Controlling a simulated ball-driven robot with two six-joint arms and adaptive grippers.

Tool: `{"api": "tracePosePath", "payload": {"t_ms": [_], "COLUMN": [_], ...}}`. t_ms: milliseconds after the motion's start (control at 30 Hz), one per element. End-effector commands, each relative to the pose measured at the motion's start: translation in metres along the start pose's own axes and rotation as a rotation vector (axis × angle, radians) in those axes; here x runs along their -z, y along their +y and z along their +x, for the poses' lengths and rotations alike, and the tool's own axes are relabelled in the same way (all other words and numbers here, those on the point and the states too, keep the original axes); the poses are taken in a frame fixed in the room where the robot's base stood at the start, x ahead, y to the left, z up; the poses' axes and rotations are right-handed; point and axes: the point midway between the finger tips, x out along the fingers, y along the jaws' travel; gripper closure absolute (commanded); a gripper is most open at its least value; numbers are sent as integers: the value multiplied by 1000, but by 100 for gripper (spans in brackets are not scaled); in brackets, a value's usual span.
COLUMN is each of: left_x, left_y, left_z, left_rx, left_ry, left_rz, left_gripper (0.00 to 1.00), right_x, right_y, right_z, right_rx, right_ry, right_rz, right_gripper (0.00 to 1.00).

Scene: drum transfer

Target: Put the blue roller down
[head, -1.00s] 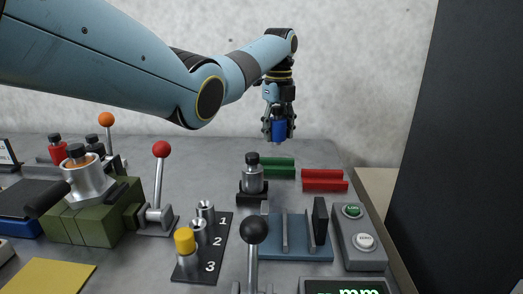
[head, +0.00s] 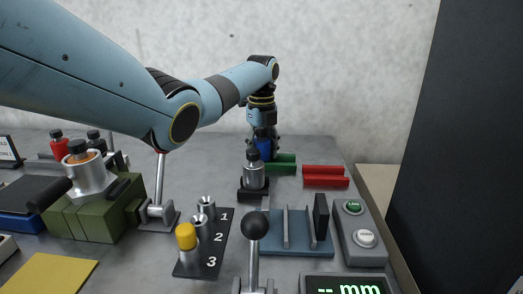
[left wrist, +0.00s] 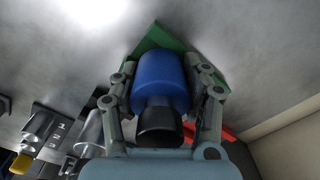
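The blue roller (head: 264,148) is a blue cylinder with a dark end. My left gripper (head: 263,145) is shut on it and holds it upright at the back of the table, behind the silver roller in the black holder. In the left wrist view the blue roller (left wrist: 160,82) sits between the two fingers, over or close to the green cradle (left wrist: 158,38). The green cradle also shows in the head view (head: 283,163), just right of and below the roller. I cannot tell whether the roller touches it. My right gripper is not in view.
A silver roller (head: 253,172) stands in a black holder just in front. A red cradle (head: 325,176) lies to the right of the green one. A blue slotted rack (head: 296,241), a black-knobbed lever (head: 256,226) and a button box (head: 358,236) are nearer.

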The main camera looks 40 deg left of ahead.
Motion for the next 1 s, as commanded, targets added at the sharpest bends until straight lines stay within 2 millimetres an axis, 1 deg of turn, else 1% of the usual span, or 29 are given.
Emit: {"api": "tracePosePath", "payload": {"t_ms": [33,167,433,533,667,800,1000], "left_x": [0,0,0,0,-1,-1,0], "left_y": [0,0,0,0,0,-1,-1], "left_z": [0,0,0,-7,-29,-62,-102], "left_rx": [0,-1,0,1,3,4,3], "left_ry": [0,1,0,0,-2,-2,-1], "left_rz": [0,0,0,0,-1,0,0], "left_gripper": [49,32,31,31,31,31,31], "right_x": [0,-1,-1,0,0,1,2], "right_y": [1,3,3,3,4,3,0], "right_z": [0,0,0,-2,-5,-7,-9], "right_rx": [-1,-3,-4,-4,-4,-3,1], "right_ry": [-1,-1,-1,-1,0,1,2], "right_rz": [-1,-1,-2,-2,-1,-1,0], "right_gripper": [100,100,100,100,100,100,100]}}
